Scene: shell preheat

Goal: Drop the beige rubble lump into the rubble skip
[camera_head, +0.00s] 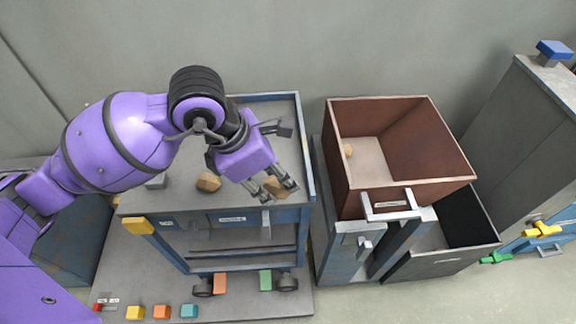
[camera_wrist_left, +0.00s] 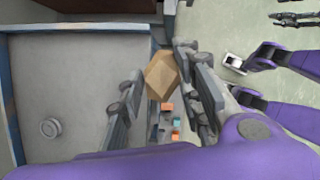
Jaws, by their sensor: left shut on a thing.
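My left gripper (camera_head: 279,187) is shut on a beige rubble lump (camera_head: 275,188), held above the front right part of the blue cart's grey top. The lump also shows between the fingertips in the left wrist view (camera_wrist_left: 161,75). A brown open-topped bin (camera_head: 405,191) stands to the right, and a dark grey open bin (camera_head: 441,263) sits lower beside it; I cannot tell for sure which one is the rubble skip. My right gripper is not in the head view; dark finger-like parts at the wrist view's top right may belong to it.
A second tan lump (camera_head: 208,182) lies on the blue cart (camera_head: 306,150). A small tan lump (camera_head: 348,150) lies inside the brown bin. A silver handle (camera_head: 391,206) projects from that bin's front. Several coloured blocks lie below the cart top. A grey cabinet (camera_head: 519,140) stands far right.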

